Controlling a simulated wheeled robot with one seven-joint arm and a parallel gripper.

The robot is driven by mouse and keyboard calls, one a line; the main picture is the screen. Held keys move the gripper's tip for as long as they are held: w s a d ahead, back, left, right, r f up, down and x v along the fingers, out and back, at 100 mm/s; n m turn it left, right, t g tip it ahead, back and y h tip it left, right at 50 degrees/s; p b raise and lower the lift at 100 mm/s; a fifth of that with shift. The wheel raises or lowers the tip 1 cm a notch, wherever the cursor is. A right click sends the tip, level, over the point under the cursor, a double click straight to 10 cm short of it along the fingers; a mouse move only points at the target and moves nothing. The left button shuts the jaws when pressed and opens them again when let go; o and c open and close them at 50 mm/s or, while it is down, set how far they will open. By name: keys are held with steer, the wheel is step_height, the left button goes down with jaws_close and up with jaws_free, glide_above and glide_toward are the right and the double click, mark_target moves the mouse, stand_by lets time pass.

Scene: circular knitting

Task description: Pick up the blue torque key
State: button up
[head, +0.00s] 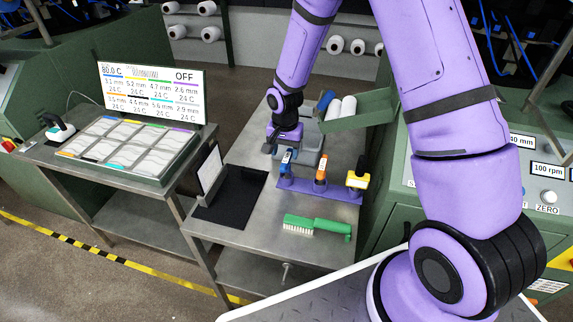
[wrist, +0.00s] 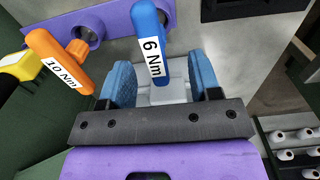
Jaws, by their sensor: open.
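The blue torque key (head: 286,161), marked 6 Nm, sits in the left place of a purple holder (head: 318,190) on the metal table. In the wrist view the blue key (wrist: 151,45) points down between the two blue finger pads, with a gap on each side. My gripper (wrist: 161,68) is open; in the head view my gripper (head: 281,148) is at the blue key and partly hides it. An orange key (head: 320,170), marked 10 Nm in the wrist view (wrist: 60,62), stands beside it. A yellow key (head: 358,176) is at the holder's right end.
A green brush (head: 318,227) lies in front of the holder. A black mat (head: 232,195) with a white card (head: 210,168) is to the left.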

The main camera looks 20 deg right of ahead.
steer(key=shift+s+d+f, duration=0.1)
steer(key=shift+s+f, duration=0.05)
steer(key=shift+f, duration=1.3)
steer(key=shift+s+d+f, duration=0.1)
steer(key=shift+f, duration=1.35)
jaws_close()
step_height(320, 180, up, 10)
steer(key=shift+r, duration=0.1)
